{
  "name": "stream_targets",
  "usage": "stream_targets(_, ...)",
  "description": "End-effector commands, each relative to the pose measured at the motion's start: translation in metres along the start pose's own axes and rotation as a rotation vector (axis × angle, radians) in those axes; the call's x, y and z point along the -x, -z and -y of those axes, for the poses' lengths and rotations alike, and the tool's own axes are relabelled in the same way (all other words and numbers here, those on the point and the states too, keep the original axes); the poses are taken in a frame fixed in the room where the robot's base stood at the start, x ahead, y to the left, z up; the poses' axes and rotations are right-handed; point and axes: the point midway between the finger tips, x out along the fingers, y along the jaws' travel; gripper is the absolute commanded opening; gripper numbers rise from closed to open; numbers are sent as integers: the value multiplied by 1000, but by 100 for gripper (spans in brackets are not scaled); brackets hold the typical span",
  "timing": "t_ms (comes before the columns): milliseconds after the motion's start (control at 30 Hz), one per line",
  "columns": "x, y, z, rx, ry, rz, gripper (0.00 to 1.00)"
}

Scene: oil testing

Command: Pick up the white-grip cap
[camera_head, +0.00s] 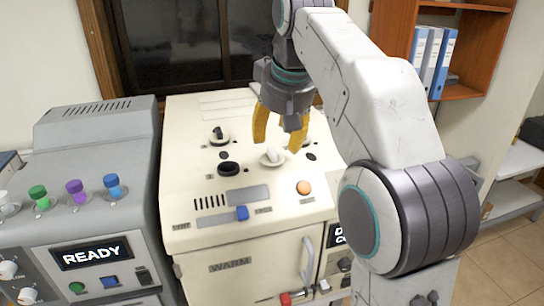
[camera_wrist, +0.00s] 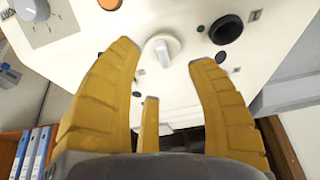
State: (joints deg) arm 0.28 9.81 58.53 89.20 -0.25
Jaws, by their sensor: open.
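The white-grip cap (camera_head: 271,156) sits on the sloped top of the cream machine (camera_head: 215,226). It has a raised white grip on a round pale base. In the wrist view the cap (camera_wrist: 162,48) shows between the fingertips, near the top centre. My gripper (camera_head: 280,145) is open, with its yellow fingers pointing down just above the cap. In the wrist view the gripper (camera_wrist: 165,55) has one finger on each side of the cap and a third finger below it. The fingers appear empty, and I cannot tell whether any touches the cap.
A black-grip cap (camera_head: 218,135) and a black ring (camera_head: 229,168) stand on the same top. An orange button (camera_head: 304,188) and a blue switch (camera_head: 242,213) are nearer its front. A grey machine (camera_head: 90,135) with coloured caps stands at left. Shelves with blue binders (camera_head: 430,58) stand at right.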

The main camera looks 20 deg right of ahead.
Motion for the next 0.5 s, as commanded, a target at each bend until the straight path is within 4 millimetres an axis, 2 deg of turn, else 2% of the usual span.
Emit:
stream_targets(367, -28, 0, -1, 0, -1, 2, 52)
stream_targets(500, -48, 0, -3, 0, -2, 3, 52)
